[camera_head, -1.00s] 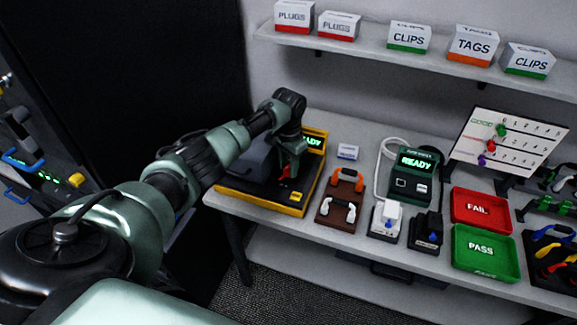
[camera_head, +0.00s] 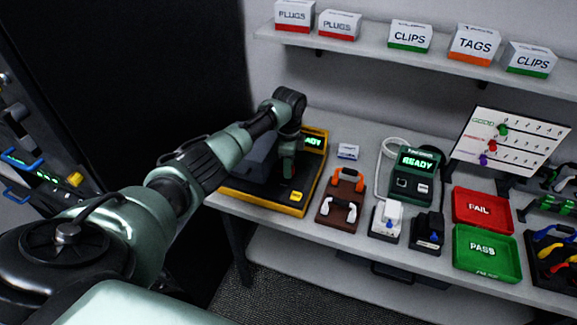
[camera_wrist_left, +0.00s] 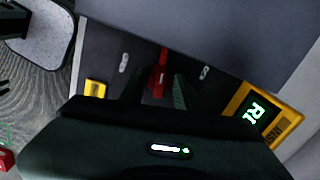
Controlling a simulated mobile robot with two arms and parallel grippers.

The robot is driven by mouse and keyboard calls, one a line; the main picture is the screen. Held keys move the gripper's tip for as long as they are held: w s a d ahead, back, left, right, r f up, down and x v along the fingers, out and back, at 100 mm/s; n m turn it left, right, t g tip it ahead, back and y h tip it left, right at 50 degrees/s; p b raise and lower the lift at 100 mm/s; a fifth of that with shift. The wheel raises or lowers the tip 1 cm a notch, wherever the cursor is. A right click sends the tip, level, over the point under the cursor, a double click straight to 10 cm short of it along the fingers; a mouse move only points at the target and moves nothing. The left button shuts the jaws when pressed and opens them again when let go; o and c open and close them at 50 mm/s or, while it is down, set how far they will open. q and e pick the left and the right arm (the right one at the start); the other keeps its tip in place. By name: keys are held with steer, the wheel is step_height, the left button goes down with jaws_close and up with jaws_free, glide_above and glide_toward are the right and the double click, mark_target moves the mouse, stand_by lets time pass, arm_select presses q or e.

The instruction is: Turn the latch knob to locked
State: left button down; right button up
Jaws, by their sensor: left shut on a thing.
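The latch knob (camera_wrist_left: 159,74) is a narrow red bar on the dark top of a yellow-edged machine (camera_head: 257,203). In the left wrist view it stands between the fingers of my left gripper (camera_wrist_left: 158,94), which is shut on it. Small pale marks (camera_wrist_left: 124,63) lie on either side of the knob, too small to read. In the head view my left gripper (camera_head: 288,174) reaches down onto the machine and hides the knob. My right gripper is not in view.
The machine's screen (camera_wrist_left: 254,112) glows green and is partly covered in the head view. A brown board with orange and white handles (camera_head: 342,203) lies right of the machine. A tester reading READY (camera_head: 414,164), a red FAIL tray (camera_head: 457,222) and a green PASS tray (camera_head: 457,261) stand farther right.

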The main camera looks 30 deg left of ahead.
arm_select(q)
steer(key=shift+d+m, duration=0.1)
steer(key=shift+m, duration=1)
steer(key=c, duration=1)
jaws_free()
steer(key=shift+w, duration=0.1)
steer(key=shift+r, duration=0.1)
step_height(320, 180, up, 8)
steer(key=shift+f+b, duration=0.25)
steer(key=shift+b, duration=0.8)
